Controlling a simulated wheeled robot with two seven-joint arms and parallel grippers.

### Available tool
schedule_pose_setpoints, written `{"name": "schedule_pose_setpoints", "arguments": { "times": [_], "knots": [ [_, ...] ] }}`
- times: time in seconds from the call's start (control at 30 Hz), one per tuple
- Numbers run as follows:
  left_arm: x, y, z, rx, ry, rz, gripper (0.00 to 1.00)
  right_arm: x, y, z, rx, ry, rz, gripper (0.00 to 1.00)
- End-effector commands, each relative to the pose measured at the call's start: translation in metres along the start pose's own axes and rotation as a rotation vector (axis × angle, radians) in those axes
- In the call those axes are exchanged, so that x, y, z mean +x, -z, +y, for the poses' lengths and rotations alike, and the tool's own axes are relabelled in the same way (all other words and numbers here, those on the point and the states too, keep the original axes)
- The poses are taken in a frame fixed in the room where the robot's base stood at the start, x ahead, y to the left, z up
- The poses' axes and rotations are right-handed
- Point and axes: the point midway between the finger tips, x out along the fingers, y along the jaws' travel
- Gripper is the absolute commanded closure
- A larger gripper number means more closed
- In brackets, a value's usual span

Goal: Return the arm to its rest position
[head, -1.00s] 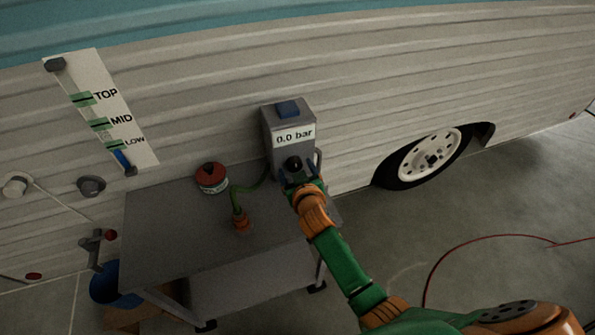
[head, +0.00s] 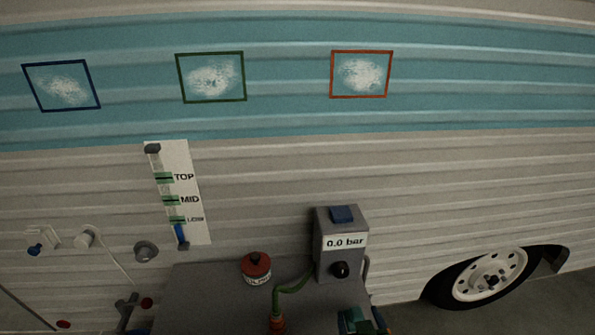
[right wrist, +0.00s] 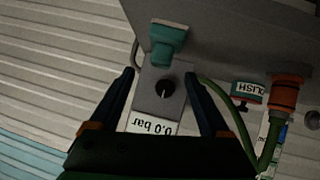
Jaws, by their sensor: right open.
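My right gripper (right wrist: 159,75) is open and empty in the right wrist view, its two dark fingers apart. The grey box (right wrist: 158,92) with a black knob and a "0.0 bar" display shows between and beyond them, upside down. My left gripper is not in view.
A red tin (head: 257,268) and a green hose (head: 294,284) with an orange fitting stand on the grey table (head: 205,295). The camper wall carries a level gauge (head: 189,225) and three framed whitish patches. A wheel (head: 490,280) is at right.

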Motion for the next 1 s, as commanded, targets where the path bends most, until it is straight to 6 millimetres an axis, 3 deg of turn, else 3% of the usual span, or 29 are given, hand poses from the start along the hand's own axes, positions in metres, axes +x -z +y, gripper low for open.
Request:
{"name": "schedule_pose_setpoints", "arguments": {
  "times": [0.1,0.2,0.5,0.77,1.0],
  "knots": [
    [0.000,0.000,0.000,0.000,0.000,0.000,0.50,-0.028,-0.050,0.009,0.011,0.030,-0.194,0.19],
    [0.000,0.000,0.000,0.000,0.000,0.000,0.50,-0.056,-0.083,0.010,0.003,0.076,-0.340,0.19],
    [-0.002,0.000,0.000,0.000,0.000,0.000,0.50,-0.141,-0.148,0.003,-0.077,0.258,-0.673,0.19],
    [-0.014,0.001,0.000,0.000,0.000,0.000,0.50,-0.103,-0.195,-0.010,-0.081,0.260,-0.713,0.19],
    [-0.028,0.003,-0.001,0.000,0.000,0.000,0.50,-0.084,-0.262,-0.020,-0.094,0.268,-0.764,0.19]
  ]
}}
